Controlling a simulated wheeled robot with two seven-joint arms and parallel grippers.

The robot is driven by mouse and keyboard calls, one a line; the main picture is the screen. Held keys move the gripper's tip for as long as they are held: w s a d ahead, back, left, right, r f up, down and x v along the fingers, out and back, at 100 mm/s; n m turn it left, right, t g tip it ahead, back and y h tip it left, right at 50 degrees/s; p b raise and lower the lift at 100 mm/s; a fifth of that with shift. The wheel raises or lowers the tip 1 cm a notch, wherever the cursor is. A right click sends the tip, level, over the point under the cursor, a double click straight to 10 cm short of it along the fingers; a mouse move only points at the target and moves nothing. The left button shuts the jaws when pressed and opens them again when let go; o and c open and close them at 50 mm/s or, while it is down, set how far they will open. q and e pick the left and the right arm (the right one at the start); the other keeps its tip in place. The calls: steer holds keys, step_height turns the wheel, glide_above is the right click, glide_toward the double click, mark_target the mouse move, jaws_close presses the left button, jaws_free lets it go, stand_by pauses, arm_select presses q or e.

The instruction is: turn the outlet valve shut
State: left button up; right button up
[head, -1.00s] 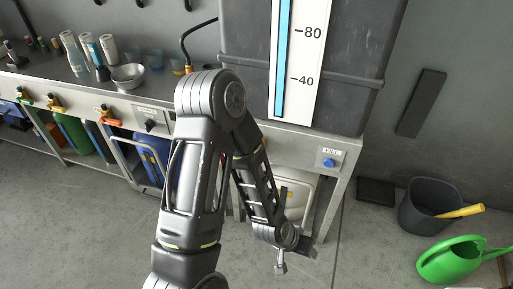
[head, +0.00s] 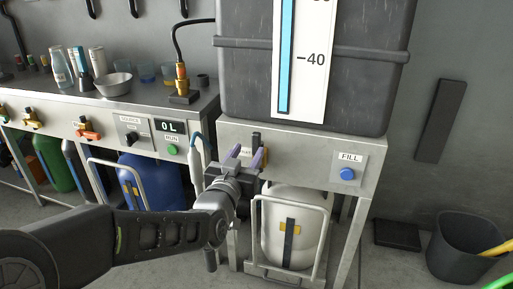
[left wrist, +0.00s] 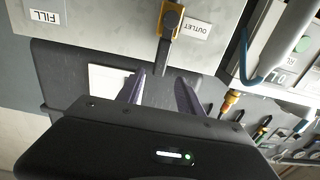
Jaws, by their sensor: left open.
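The outlet valve (left wrist: 171,22) shows in the left wrist view as a yellow body with a black lever, beside a label reading OUTLET (left wrist: 195,28). Its lever points down in that picture, with its end near the gap between my fingertips. In the head view the black lever (head: 257,140) stands upright on the steel front panel, partly hidden by my gripper. My left gripper (head: 248,154) is open in front of the panel, its purple fingers apart. The fingers also show in the left wrist view (left wrist: 160,77). I cannot tell whether they touch the lever. My right gripper is not in view.
The grey tank (head: 345,95) with a level gauge stands above the panel. A blue FILL button (head: 347,173) is to the right. A white canister (head: 290,235) stands below behind a metal rail. A bench (head: 185,105) with a 0 L display (head: 169,126) is at left.

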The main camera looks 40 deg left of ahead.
mark_target(255, 141)
arm_select(q)
steer(key=p+x, duration=0.1)
steer(key=p, duration=0.1)
steer(key=p+x, duration=0.1)
steer(key=p, duration=0.1)
steer(key=shift+w+a+r, duration=0.1)
steer(key=shift+w+r, duration=0.1)
steer(key=shift+w, duration=0.15)
steer(key=x, duration=0.2)
steer(key=b+x, duration=0.1)
steer(key=x, duration=0.1)
steer(key=shift+f, duration=0.35)
steer(key=shift+w+a+r, duration=0.1)
steer(key=shift+w+a, duration=0.1)
steer(key=shift+w, duration=0.3)
jaws_close()
stand_by(0.6)
